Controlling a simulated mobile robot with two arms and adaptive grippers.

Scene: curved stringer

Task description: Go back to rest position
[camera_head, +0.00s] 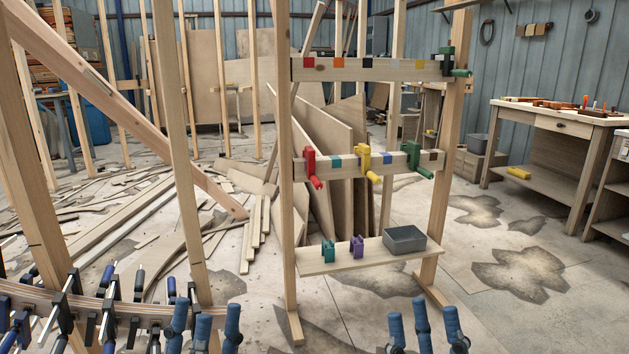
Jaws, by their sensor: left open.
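My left gripper (205,326) shows at the bottom edge, left of centre, with its blue fingers pointing up and spread apart. It is open, with nothing seen between the fingers. My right gripper (424,326) shows at the bottom edge, right of centre. Its blue fingers also stand apart and seem empty. Both grippers are in front of the wooden rack (287,200) and apart from it in the picture. The rest of both arms is out of view.
The rack's bars carry a red clamp (312,167), a yellow clamp (366,162) and green clamps. Its shelf (345,257) holds a grey bin (405,240). A curved stringer (155,311) with several blue-handled clamps lies at left. Floor at right is open before a workbench (545,122).

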